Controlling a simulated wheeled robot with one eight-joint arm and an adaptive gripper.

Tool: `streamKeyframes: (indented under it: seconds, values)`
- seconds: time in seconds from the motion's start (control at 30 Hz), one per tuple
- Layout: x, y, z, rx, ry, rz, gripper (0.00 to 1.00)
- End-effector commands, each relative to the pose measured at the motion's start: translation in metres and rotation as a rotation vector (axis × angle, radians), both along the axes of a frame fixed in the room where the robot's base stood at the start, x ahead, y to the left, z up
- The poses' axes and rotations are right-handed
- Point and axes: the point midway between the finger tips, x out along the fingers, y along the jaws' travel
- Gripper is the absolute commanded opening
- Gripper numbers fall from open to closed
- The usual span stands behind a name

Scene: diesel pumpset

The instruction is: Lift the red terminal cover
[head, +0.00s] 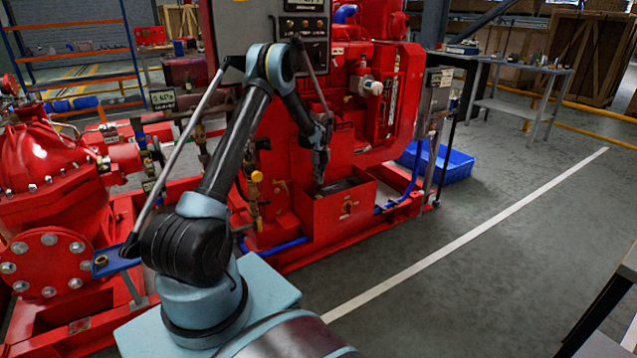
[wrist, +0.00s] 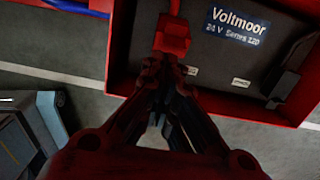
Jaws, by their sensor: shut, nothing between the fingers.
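The red terminal cover (wrist: 172,38) is a small red cap with a narrow strip running up from it, on the black battery (wrist: 215,55) in the wrist view. My gripper (wrist: 164,72) is shut and empty, its fingertips just below the cover in that picture. I cannot tell whether they touch it. In the head view my gripper (head: 320,180) points down over the open red battery box (head: 347,215). The battery's dark top (head: 338,186) shows inside the box, but I cannot make out the cover there.
The box's red wall (wrist: 122,60) rises close to the fingers. The red engine (head: 385,95) stands behind, with a blue crate (head: 445,163) to the right. A red pump (head: 50,185) is at the left.

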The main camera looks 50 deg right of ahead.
Motion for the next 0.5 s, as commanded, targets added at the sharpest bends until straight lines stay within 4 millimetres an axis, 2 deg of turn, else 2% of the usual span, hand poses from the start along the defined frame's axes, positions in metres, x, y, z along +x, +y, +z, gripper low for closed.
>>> streamKeyframes:
  seconds: [0.1,0.3,0.5]
  values:
    - [-0.007,-0.003,0.024,-0.001,0.000,-0.007,0.00]
    - [-0.012,-0.004,0.058,-0.001,-0.001,-0.008,0.00]
    - [-0.013,-0.004,0.075,-0.001,-0.001,-0.007,0.00]
